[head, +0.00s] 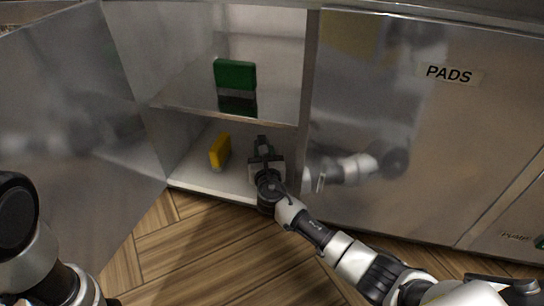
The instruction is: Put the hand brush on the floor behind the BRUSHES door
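An open cupboard shows at the upper left, its door swung out to the left; no BRUSHES label is visible. A yellow block-like object (220,151) stands on the cupboard floor (205,177), below the shelf; it may be the hand brush, but I cannot tell for sure. My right gripper (263,143) reaches into the lower compartment, to the right of the yellow object and apart from it. Its fingers look parted, with nothing visible between them. My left arm shows at the lower left edge, its gripper out of the picture.
A green block (234,75) stands on the cupboard's shelf (190,101). The open door (75,130) bounds the left side. A closed door labelled PADS (400,130) is to the right. The wooden floor (190,250) in front is clear.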

